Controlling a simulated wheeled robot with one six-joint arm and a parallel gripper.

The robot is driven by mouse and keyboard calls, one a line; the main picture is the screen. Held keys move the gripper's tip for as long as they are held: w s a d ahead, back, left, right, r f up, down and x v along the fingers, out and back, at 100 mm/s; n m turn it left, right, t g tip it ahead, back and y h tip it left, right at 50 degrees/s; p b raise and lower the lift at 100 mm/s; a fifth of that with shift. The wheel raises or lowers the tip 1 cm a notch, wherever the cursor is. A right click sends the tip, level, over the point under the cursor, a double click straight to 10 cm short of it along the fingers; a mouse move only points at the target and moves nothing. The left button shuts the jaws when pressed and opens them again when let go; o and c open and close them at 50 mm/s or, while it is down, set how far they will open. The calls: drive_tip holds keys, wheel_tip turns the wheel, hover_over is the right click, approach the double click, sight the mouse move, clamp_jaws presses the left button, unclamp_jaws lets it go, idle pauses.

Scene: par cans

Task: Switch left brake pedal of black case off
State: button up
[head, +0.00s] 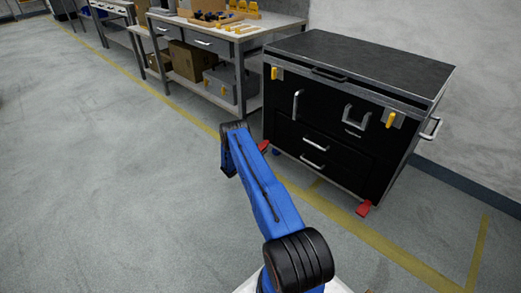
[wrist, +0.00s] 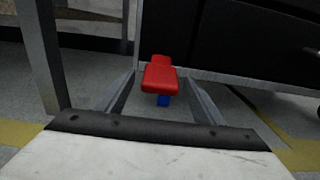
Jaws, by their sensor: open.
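The black case (head: 340,115) stands at the right in the head view, with a dark top, drawers and silver handles. Its left brake pedal (head: 264,147) is red and shows at the lower left corner, just beside my blue arm. In the wrist view the left brake pedal (wrist: 159,76) is centred, with a small blue part below it. My gripper (wrist: 160,85) is open, with one finger on each side of the pedal in the picture. I cannot tell whether it touches the pedal. The head view does not show the fingers clearly.
A second red pedal (head: 364,208) sits at the case's right front corner. A workbench (head: 215,45) with boxes on its lower shelf stands left of the case. A bench leg (wrist: 40,55) is close on the left in the wrist view. The grey floor in front is clear.

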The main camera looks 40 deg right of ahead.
sight(261, 147)
drive_tip(key=shift+d, duration=1)
drive_tip(key=c, duration=1.5)
drive_tip(key=shift+a+r+y, duration=0.1)
drive_tip(key=shift+r+y, duration=0.95)
drive_tip(key=shift+y, duration=0.25)
drive_tip(key=shift+r+y, duration=0.9)
drive_tip(key=shift+y, duration=0.6)
drive_tip(key=o, duration=1.5)
drive_tip(key=shift+r, duration=0.1)
drive_tip(key=v, duration=1.7)
drive_tip(key=shift+w+r, duration=0.15)
drive_tip(key=shift+r, duration=0.05)
